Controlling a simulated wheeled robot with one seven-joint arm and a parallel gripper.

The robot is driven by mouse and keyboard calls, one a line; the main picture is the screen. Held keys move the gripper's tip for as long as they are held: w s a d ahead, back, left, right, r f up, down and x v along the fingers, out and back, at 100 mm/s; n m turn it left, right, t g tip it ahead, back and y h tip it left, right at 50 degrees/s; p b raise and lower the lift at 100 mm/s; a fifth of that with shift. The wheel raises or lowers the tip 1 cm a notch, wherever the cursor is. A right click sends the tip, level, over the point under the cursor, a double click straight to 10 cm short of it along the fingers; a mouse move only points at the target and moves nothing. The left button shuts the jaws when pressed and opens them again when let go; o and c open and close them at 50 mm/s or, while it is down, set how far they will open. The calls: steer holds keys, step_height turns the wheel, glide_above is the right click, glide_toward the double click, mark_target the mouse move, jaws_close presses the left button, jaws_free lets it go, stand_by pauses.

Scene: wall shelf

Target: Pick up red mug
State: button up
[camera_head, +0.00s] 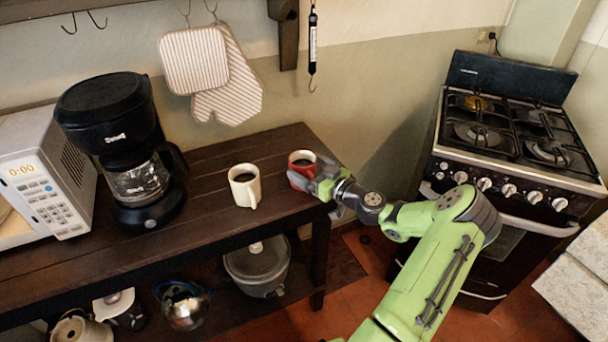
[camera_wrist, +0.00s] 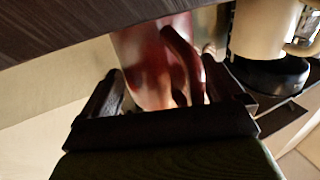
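The fingers are wide apart, and I see no clear grip on the mug or handle.
A cream mug (camera_head: 243,186) stands left of the red mug on the table (camera_head: 215,224). A coffee maker (camera_head: 118,140) and a microwave (camera_head: 42,175) are further left. A stove (camera_head: 515,150) stands at the right, with a gap between it and the table.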

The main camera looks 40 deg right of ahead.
steer(key=c, duration=1.2)
steer(key=shift+r, duration=0.15)
steer(key=shift+c, duration=0.2)
step_height(320, 180, up, 10)
steer(key=p, duration=0.2)
